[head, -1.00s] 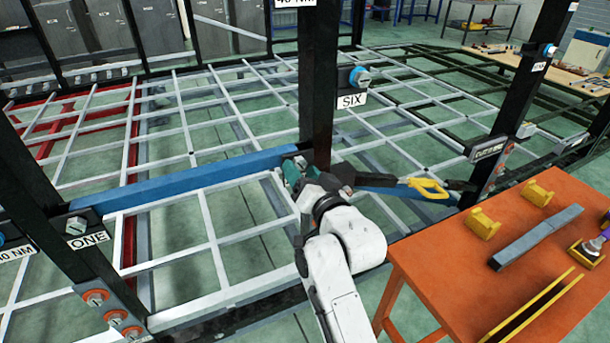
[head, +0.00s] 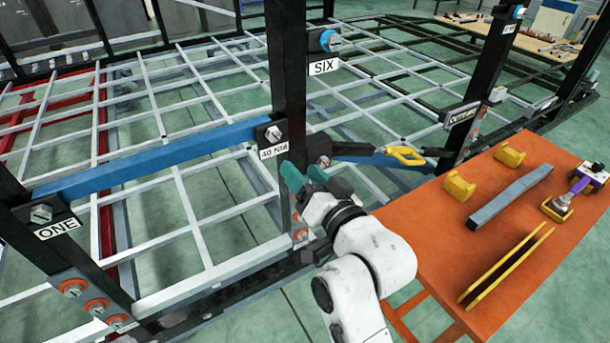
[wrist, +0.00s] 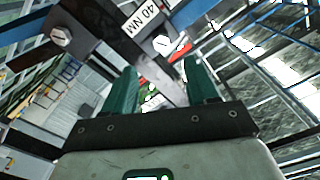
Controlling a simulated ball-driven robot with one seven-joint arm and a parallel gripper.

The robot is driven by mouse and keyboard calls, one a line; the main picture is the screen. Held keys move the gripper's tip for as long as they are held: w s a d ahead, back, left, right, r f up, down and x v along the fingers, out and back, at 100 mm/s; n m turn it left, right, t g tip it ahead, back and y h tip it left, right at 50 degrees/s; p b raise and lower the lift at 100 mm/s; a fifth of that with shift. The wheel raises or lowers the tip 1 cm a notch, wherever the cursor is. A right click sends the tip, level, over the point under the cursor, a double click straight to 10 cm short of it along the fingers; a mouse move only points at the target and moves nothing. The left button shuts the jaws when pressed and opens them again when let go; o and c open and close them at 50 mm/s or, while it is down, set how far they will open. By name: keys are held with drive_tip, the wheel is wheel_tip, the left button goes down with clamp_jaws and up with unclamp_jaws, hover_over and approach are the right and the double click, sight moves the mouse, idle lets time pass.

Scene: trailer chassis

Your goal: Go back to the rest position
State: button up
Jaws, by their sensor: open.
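My gripper (head: 303,176) shows in the head view in front of the black post (head: 288,120) labelled SIX, just below the 40 NM plate (head: 272,152). In the wrist view its two green fingers (wrist: 157,88) stand apart with nothing held between them. Past the fingers, the wrist view shows the 40 NM label (wrist: 142,18) and bolt heads on dark metal. My white arm reaches up from the bottom of the head view. I cannot tell the exact gap between the fingers and the post.
An orange table (head: 440,235) stands at the right with yellow blocks (head: 460,186), a grey bar (head: 510,195) and a purple-handled tool (head: 578,185). A blue beam (head: 160,158) runs left of the post. A yellow-handled tool (head: 405,155) lies right of it. Green floor is open at the bottom.

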idle(0.4)
drive_tip(key=s+d+f+g+h, duration=0.3)
drive_tip(key=s+d+f, duration=0.2)
drive_tip(key=d+f, duration=0.35)
drive_tip(key=s+d+f+g+h, duration=0.3)
drive_tip(key=s+d+f, duration=0.3)
drive_tip(key=d+f, duration=0.3)
drive_tip(key=s+d+f+g+h, duration=0.1)
drive_tip(key=s+d+f+g, duration=0.1)
drive_tip(key=s, duration=0.6)
drive_tip(key=s+d+f+g+h, duration=0.1)
drive_tip(key=s+d+f+g, duration=0.2)
drive_tip(key=s+d, duration=0.3)
drive_tip(key=s+d+f+m+g+h, duration=0.1)
drive_tip(key=s+d+f+g+h, duration=0.1)
drive_tip(key=s, duration=0.9)
wheel_tip(320, 180, down, 2)
drive_tip(key=d+g, duration=0.1)
drive_tip(key=d, duration=0.1)
drive_tip(key=shift+d, duration=0.4)
drive_tip(key=shift+f, duration=0.1)
